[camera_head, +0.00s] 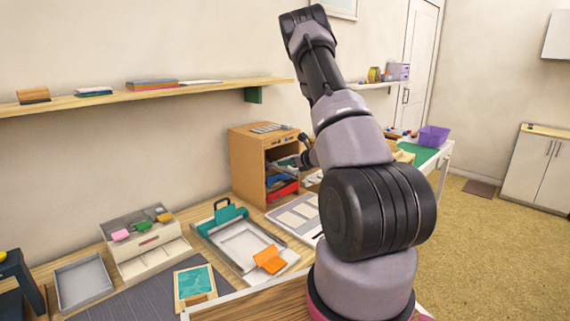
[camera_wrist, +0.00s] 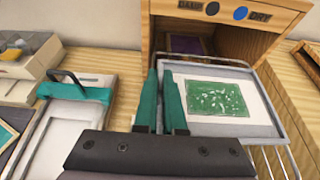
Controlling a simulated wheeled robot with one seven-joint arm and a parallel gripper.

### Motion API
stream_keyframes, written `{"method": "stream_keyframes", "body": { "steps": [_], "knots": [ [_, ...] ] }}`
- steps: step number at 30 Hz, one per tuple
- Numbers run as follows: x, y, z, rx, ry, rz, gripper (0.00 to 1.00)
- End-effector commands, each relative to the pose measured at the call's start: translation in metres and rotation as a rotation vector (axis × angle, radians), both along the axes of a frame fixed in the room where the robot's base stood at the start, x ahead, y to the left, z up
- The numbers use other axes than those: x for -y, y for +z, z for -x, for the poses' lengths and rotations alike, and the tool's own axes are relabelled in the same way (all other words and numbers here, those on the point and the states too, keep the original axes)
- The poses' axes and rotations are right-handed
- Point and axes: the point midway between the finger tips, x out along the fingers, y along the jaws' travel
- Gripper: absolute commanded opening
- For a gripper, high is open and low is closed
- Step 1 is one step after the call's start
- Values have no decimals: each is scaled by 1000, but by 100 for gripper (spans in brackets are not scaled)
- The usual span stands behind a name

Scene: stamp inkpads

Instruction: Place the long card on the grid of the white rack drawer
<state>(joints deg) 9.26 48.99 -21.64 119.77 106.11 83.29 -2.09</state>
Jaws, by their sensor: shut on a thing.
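A white card with a green print (camera_wrist: 215,98) lies flat over a light grey wire-rimmed rack drawer (camera_wrist: 282,132) in the wrist view. The drawer sticks out of a wooden cabinet marked DAMP and DRY (camera_wrist: 225,15). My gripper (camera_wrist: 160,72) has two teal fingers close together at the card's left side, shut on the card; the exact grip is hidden. I cannot tell whether the card touches the grid. In the head view the cabinet (camera_head: 246,170) stands on the bench, and my arm hides most of the drawer side.
A grey tray with a teal clamp (camera_head: 240,245) and an orange piece (camera_head: 269,260) lies left of the cabinet. A stamp box (camera_head: 147,250) and an empty grey tray (camera_head: 83,283) stand further left. A blue drawer and a red drawer (camera_head: 283,190) show in the cabinet. A shelf (camera_head: 190,92) runs above.

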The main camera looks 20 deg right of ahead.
Motion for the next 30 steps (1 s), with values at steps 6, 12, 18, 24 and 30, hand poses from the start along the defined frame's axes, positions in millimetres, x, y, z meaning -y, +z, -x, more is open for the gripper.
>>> {"method": "stream_keyframes", "body": {
  "steps": [6,12,18,24,30],
  "knots": [
    [0,-2,0,0,0,0,37],
    [0,-2,0,0,0,0,37],
    [4,5,7,0,-4,-1,37],
    [17,21,41,1,-6,-1,37],
    [29,36,78,0,-5,-1,37]
  ]
}}
